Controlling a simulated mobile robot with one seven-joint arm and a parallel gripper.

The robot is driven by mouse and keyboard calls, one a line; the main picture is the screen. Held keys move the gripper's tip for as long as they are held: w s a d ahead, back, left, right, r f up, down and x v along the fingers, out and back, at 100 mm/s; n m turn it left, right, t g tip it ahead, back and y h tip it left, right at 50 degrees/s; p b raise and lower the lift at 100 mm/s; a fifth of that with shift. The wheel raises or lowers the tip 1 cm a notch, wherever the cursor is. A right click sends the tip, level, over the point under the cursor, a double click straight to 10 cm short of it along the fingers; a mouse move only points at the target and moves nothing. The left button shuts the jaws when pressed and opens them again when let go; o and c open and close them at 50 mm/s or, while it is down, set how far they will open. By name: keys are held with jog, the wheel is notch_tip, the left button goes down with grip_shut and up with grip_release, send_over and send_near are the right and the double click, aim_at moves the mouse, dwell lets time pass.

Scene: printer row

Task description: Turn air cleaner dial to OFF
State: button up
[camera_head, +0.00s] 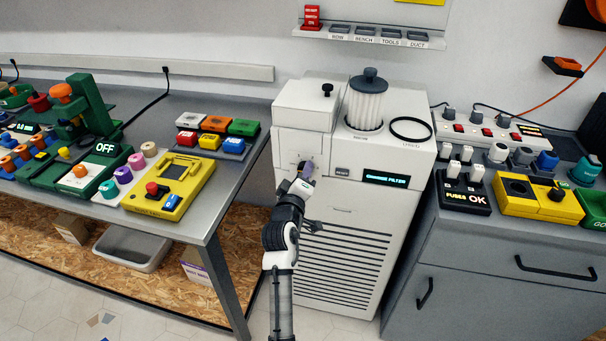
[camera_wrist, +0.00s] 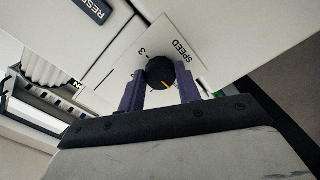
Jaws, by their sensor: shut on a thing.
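The air cleaner (camera_head: 345,215) is a white cabinet between two benches. Its display (camera_head: 386,179) reads what looks like "CHANGE FILTER". In the wrist view its dial (camera_wrist: 161,74) is a small black knob with a yellow-orange pointer line, on a white plate (camera_wrist: 182,47) marked "SPEED" and a "3". The pointer slants toward the lower right of that picture. My gripper (camera_wrist: 160,77) has its two purple fingers on either side of the dial and is shut on it. In the head view my gripper (camera_head: 305,171) is at the upper left front and hides the dial. No OFF mark is legible.
The left bench (camera_head: 215,205) holds a yellow device (camera_head: 168,187) and other gadgets. The right bench (camera_head: 450,245) stands close to the cleaner's right side.

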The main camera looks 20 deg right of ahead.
jog(key=o, duration=1)
jog(key=shift+c, duration=0.2)
jog(key=shift+a, duration=0.1)
jog(key=b+v, duration=0.4)
jog(key=v, duration=0.9)
jog(key=shift+s+a, duration=0.2)
jog(key=shift+s, duration=0.15)
